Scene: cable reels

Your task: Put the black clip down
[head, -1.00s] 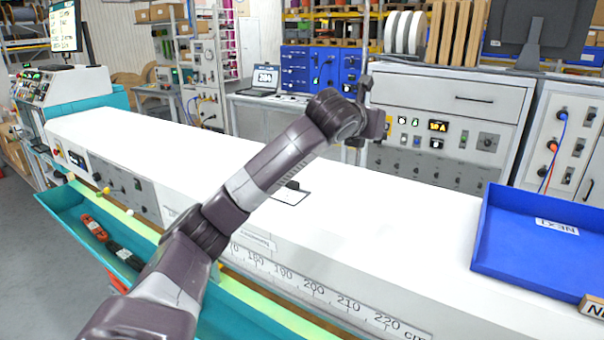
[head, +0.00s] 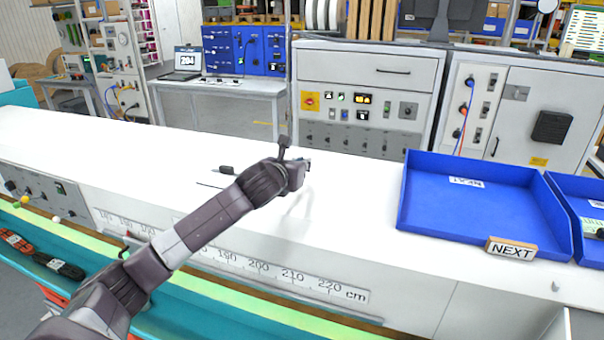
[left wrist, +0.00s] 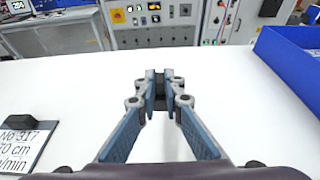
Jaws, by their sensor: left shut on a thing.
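My left gripper (left wrist: 160,92) is shut on a small black clip (left wrist: 159,82), which shows as a dark piece between the fingertips in the left wrist view. In the head view the left gripper (head: 300,168) is over the white bench top, and my wrist hides most of its fingers and the held clip. The gap between clip and bench is hard to judge. Another black clip (head: 228,170) lies on the bench left of the gripper; in the left wrist view this other clip (left wrist: 12,124) sits at the top of a printed card (left wrist: 22,146). My right gripper is not in view.
A blue tray (head: 480,242) with a NEXT sign (head: 511,249) stands on the bench to the right, with a second blue tray (head: 597,262) beyond it. The white bench top (head: 340,215) between gripper and tray is clear. A teal trough (head: 105,262) runs along the front.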

